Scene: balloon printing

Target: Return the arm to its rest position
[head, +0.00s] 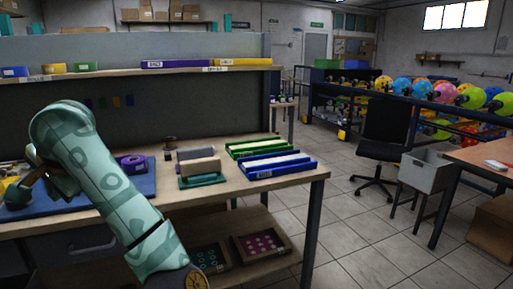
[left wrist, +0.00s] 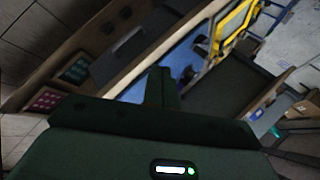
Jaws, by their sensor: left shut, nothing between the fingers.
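My left arm (head: 100,165) comes in from below and reaches over the left part of the workbench (head: 225,211). Its forearm bends down to the left. My left gripper (head: 20,193) hangs over the blue mat (head: 137,188) at the left edge of the head view, partly cut off and hidden by the arm. In the left wrist view its fingers (left wrist: 162,86) are together with nothing held, and the blue mat (left wrist: 183,63) shows beyond them. My right gripper is in neither view.
A purple tape roll (head: 132,163), a block on a teal base (head: 203,181), a green tray (head: 262,145) and a blue tray (head: 280,165) stand on the bench. A shelf (head: 130,70) runs above. An office chair (head: 384,140) stands right, with open floor between.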

